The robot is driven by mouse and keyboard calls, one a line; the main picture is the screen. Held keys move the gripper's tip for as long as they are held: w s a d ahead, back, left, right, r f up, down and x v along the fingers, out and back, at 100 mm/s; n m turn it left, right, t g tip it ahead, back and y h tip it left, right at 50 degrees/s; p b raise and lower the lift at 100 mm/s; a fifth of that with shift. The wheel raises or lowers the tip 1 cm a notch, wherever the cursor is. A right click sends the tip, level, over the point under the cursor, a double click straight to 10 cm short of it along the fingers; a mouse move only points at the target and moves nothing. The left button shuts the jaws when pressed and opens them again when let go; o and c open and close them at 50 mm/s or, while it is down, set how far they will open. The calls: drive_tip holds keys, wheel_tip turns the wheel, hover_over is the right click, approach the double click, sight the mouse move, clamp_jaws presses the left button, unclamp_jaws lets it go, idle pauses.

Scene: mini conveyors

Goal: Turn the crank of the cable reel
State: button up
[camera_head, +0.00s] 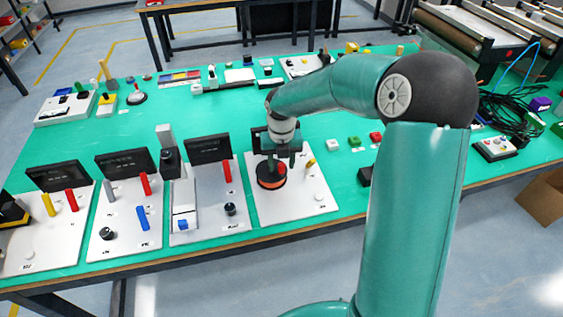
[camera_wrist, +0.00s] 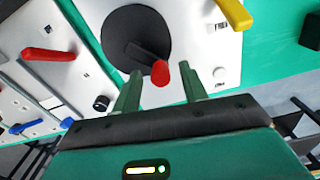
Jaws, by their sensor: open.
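The cable reel is a dark round disc (camera_wrist: 133,30) on a white panel in the wrist view. A dark crank arm runs across it to a red knob (camera_wrist: 160,72). In the head view the reel (camera_head: 270,182) shows orange-red on its side and is partly hidden by my arm's end. My gripper (camera_wrist: 162,78) is open, its two green fingers pointing toward the reel. The red knob appears between the fingertips, with gaps on both sides; I cannot tell how deep it sits. In the head view my gripper (camera_head: 279,158) is just above the reel.
A yellow lever (camera_wrist: 235,12) stands on the same panel (camera_head: 310,203), right of the reel. Panels to the left carry red levers (camera_head: 227,172), a blue lever (camera_head: 143,218) and dark screens (camera_head: 125,162). Small green (camera_head: 354,142) and red (camera_head: 376,137) blocks lie to the right.

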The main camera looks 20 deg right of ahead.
drive_tip(key=shift+c, duration=0.2)
clamp_jaws()
drive_tip(key=shift+s+m, duration=0.1)
drive_tip(key=shift+m, duration=0.2)
